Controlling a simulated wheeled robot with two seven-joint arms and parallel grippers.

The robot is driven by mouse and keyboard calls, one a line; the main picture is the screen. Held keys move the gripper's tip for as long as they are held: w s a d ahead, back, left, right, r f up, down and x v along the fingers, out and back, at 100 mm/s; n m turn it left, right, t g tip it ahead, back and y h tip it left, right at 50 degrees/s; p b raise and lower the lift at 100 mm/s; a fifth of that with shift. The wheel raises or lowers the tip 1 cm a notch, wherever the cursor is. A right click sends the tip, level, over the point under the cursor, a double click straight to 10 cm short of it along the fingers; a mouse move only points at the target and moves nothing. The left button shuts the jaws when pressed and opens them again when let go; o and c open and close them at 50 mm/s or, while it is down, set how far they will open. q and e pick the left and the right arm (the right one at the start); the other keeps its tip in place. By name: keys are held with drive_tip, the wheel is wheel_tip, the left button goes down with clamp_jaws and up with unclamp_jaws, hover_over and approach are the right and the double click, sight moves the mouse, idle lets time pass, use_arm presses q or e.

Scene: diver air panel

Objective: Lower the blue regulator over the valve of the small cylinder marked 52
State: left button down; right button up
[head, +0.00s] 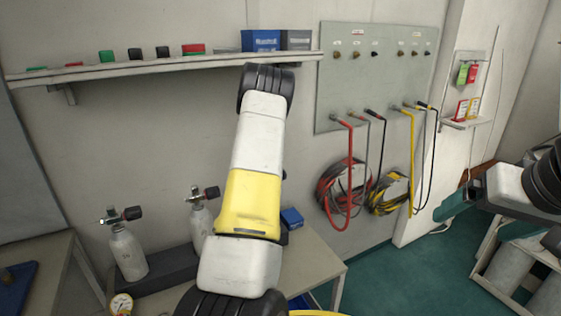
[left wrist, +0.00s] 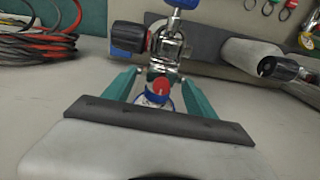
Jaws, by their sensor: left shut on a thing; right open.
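My left gripper (left wrist: 159,82) is shut on the blue regulator. The regulator's blue knob (left wrist: 183,3), chrome body and a red-capped, blue-ringed part between the teal fingers show in the left wrist view. A black valve knob (left wrist: 128,36) sits close beside the chrome parts; I cannot tell whether the regulator is seated on a valve. In the head view two small white cylinders with red-and-black valve knobs stand at the left (head: 127,255) and behind my left arm (head: 201,220). No number 52 is legible. My right gripper (head: 468,224) is open and empty at the right.
A blue box (head: 291,218) and a yellow gauge (head: 121,304) are nearby. Red and yellow hoses (head: 345,190) hang from the wall panel (head: 375,85). A shelf (head: 160,66) runs above.

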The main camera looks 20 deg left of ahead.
use_arm(q)
drive_tip(key=shift+c, duration=1)
unclamp_jaws()
drive_tip(key=shift+r, duration=0.5)
wheel_tip(320, 180, up, 3)
drive_tip(key=shift+f, duration=0.2)
drive_tip(key=s+d+r, duration=0.1)
drive_tip(key=s+d, duration=0.7)
drive_tip(key=s, duration=0.5)
drive_tip(key=shift+s+d+r, duration=0.2)
drive_tip(key=shift+s+r, duration=0.05)
drive_tip(key=shift+s, duration=0.1)
drive_tip(key=shift+r, duration=0.1)
